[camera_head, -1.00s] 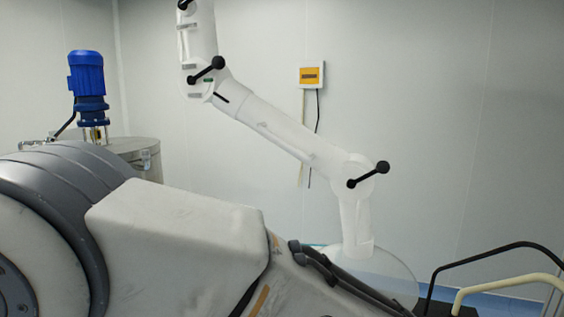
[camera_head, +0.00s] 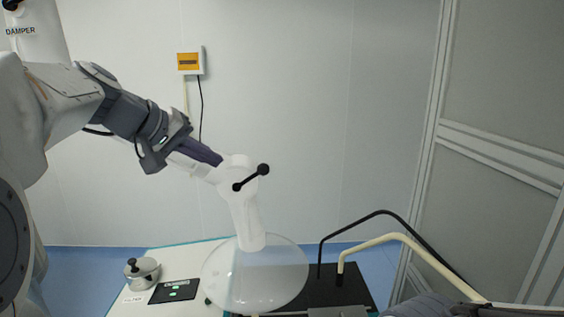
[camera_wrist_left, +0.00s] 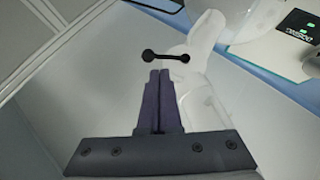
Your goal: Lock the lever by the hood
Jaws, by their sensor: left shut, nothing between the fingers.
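The hood (camera_head: 255,275) is a clear round dome at the end of a white jointed arm, over the table. A black lever (camera_head: 251,178) with a ball at each end sits on the white joint just above the hood. My left gripper (camera_head: 216,158) is shut and empty, left of the lever in the head view. In the left wrist view the lever (camera_wrist_left: 166,57) lies just beyond the shut fingertips (camera_wrist_left: 159,72), across their line. I cannot tell whether they touch. The right gripper cannot be made out.
A table (camera_head: 125,303) holds a metal pot (camera_head: 141,272), a dark display panel (camera_head: 174,291) and a black tray (camera_head: 345,292). Black and cream bent tubes (camera_head: 385,240) rise on the right. A yellow-faced wall box (camera_head: 189,62) hangs behind. Grey panels stand at the far right.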

